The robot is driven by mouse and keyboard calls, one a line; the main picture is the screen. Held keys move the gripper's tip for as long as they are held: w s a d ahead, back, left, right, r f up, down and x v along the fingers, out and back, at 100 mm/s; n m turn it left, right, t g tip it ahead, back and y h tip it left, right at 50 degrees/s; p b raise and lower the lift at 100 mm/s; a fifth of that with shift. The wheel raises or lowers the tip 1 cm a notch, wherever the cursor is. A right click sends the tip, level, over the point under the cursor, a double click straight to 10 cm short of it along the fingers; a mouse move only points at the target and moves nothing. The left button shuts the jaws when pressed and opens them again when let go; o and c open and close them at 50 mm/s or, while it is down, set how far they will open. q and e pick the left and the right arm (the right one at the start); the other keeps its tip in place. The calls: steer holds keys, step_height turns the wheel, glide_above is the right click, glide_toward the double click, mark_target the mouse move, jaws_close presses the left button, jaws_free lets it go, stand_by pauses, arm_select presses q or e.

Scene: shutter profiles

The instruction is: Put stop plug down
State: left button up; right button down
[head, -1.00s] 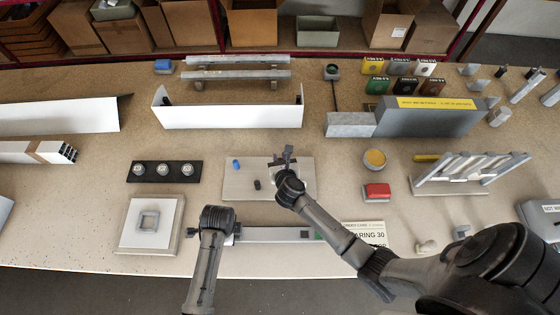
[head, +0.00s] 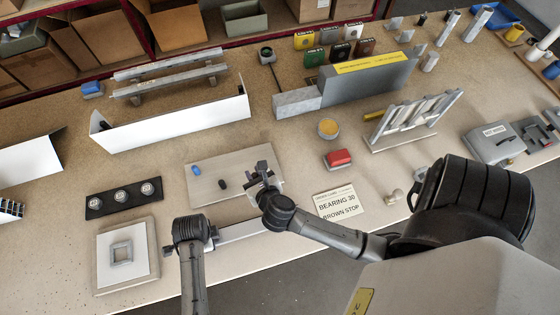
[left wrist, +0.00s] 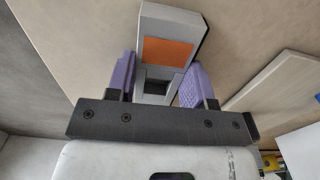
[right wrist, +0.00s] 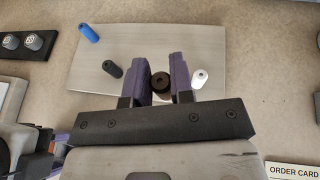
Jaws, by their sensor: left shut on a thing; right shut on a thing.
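My right gripper (right wrist: 160,80) is shut on a dark brown stop plug (right wrist: 160,86), held upright over the pale board. In the head view my right gripper (head: 264,177) is over the right end of the board (head: 235,164). A blue plug (right wrist: 88,33), a black plug (right wrist: 112,69) and a white plug (right wrist: 199,79) lie on the board, apart from the held plug. Whether the held plug touches the board I cannot tell. My left gripper (left wrist: 158,80) is shut on the end of a light grey profile with an orange patch (left wrist: 167,52); in the head view the profile (head: 240,230) lies along the front edge.
An order card (head: 338,204) reading "BEARING 30" and "BROWN STOP" lies right of the board. A black strip with round knobs (head: 122,195) and a framed square (head: 122,253) are at left. A red-topped block (head: 338,158) and yellow disc (head: 328,128) stand at right.

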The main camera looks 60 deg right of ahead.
steer(key=s+a+r, duration=0.1)
steer(key=s+a, duration=0.1)
steer(key=s, duration=0.4)
steer(key=s+a+r, duration=0.1)
steer(key=s+a, duration=0.2)
steer(key=s, duration=0.3)
step_height(320, 180, down, 5)
steer(key=shift+d+r, duration=0.1)
steer(key=shift+d, duration=0.05)
steer(key=shift+f, duration=2.55)
steer(key=c, duration=1)
jaws_free()
steer(key=shift+f, duration=0.1)
